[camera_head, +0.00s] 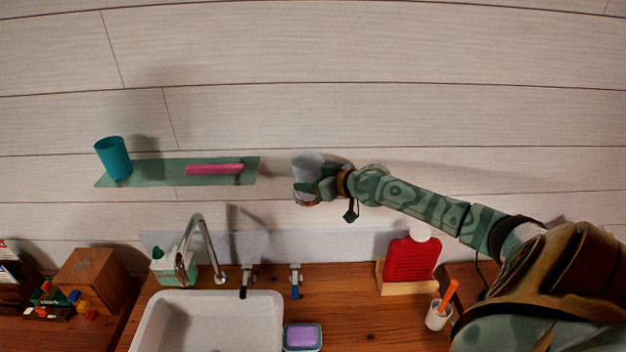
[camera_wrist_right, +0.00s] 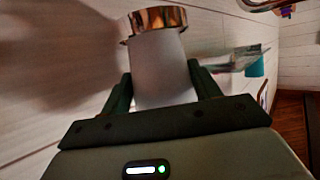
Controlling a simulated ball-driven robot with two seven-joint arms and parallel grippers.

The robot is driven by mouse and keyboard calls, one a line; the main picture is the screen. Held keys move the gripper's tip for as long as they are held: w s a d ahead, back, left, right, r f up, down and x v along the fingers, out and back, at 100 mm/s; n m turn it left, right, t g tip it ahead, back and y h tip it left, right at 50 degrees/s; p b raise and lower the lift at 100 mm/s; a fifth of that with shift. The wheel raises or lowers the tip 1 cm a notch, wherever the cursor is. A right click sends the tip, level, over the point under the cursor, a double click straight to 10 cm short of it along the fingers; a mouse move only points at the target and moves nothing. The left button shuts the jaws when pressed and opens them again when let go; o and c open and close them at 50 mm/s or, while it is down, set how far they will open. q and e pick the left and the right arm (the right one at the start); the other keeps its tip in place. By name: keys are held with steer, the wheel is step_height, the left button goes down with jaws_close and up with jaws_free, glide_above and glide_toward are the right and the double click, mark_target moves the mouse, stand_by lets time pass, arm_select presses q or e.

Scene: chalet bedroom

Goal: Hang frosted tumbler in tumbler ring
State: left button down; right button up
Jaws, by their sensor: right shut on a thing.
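The frosted tumbler (camera_head: 307,164) is a pale, translucent cup held upright near the plank wall, right of the glass shelf. My right gripper (camera_head: 316,187) is shut on it, its fingers on either side of the tumbler (camera_wrist_right: 163,72) in the wrist view. The copper tumbler ring (camera_wrist_right: 155,19) shows at the tumbler's far end in that view. It also shows as a small copper band (camera_head: 305,203) under the tumbler in the head view. I cannot tell whether the ring is around the tumbler's end or just beyond it. My left gripper is out of view.
A glass shelf (camera_head: 150,172) with a teal cup (camera_head: 114,158) and a pink bar (camera_head: 215,169) is left of the gripper. Below are a white sink (camera_head: 268,310), a tall tap (camera_head: 205,245), a red bottle (camera_head: 411,259) and a brush cup (camera_head: 438,316). The wall above is clear.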

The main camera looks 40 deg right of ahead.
steer(key=shift+f+b, duration=1)
steer(key=shift+f, duration=0.4)
steer(key=o, duration=1.2)
steer(key=shift+s, duration=0.1)
steer(key=p+v, duration=0.4)
steer(key=v, duration=1.2)
steer(key=shift+s+f, duration=0.1)
